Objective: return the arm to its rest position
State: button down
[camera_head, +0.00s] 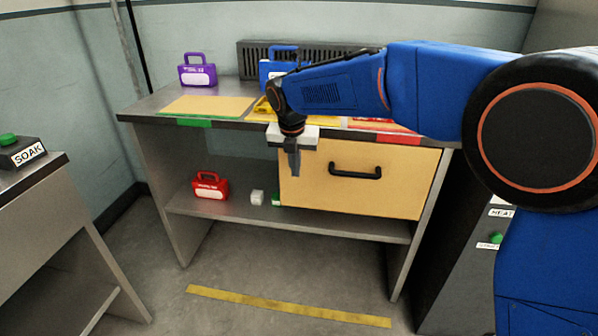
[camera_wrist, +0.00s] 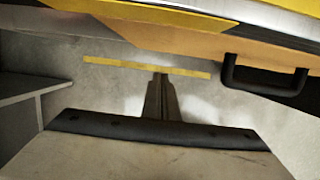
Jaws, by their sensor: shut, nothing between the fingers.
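My blue arm reaches in from the right in the head view, its forearm passing over the bench. My gripper (camera_head: 294,165) hangs pointing down in front of the bench's front edge, by the left part of the drawer front. Its fingers are together with nothing between them. In the wrist view my gripper (camera_wrist: 161,85) shows as closed fingers over the floor. The drawer (camera_head: 310,190) has a tan front and a black handle (camera_head: 355,172); the handle also shows at the right in the wrist view.
A purple module (camera_head: 198,71) and a blue module (camera_head: 272,70) stand on the bench (camera_head: 143,116). A red module (camera_head: 209,187) and a small white cube (camera_head: 257,197) are on the lower shelf. A SOAK button box (camera_head: 20,152) is at left. The floor by the yellow strip (camera_head: 285,306) is clear.

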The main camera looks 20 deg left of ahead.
jog(key=v, duration=0.7)
jog(key=shift+s, duration=0.15)
jog(key=s+d+r+m, duration=0.1)
jog(key=d+r+m, duration=0.2)
jog(key=d+m, duration=1)
jog(key=s+d+r+m, duration=0.2)
jog(key=d+r+m, duration=0.15)
jog(key=d, duration=1.95)
jog(key=s+d+f+m+t, duration=0.1)
jog(key=s+d+f+m, duration=0.1)
jog(key=s+d+m, duration=0.5)
jog(key=s+d+f+m, duration=0.2)
jog(key=s+d+m, duration=0.2)
jog(key=d, duration=0.4)
jog(key=s+d+f+m+t, duration=0.1)
jog(key=s+d+f+m, duration=0.7)
jog(key=s+m, duration=0.3)
jog(key=shift+s+f+h, duration=0.3)
jog(key=shift+s+f, duration=0.05)
jog(key=shift+f, duration=0.05)
jog(key=shift+w, duration=0.1)
